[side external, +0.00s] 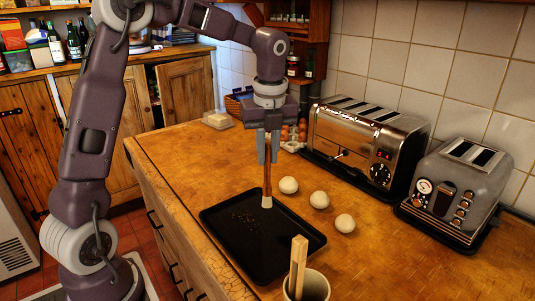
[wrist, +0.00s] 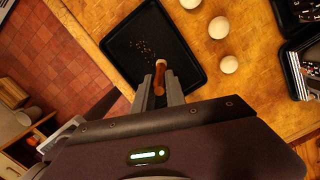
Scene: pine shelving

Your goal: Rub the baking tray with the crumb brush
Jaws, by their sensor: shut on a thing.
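The baking tray (side external: 240,255) is black and lies flat on the wooden worktop; it also shows in the wrist view (wrist: 125,35). Small crumbs (side external: 243,216) lie on its far left part, and they show in the wrist view (wrist: 143,47). My gripper (side external: 268,160) is above the far right side of the tray, pointing down. It is shut on the crumb brush (side external: 267,185), which has a brown handle and pale bristles at its lower end. The brush is about upright, with its bristles at the tray's surface; I cannot tell for sure if they touch. The wrist view shows its handle (wrist: 159,78) between the fingers.
Several pale round dough balls (side external: 320,200) lie right of the tray. Two toasters (side external: 365,145) stand further right by the tiled wall. A pot (side external: 312,286) with a wooden utensil stands at the tray's near corner. Eggs (side external: 292,135) and a butter dish (side external: 217,120) are behind.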

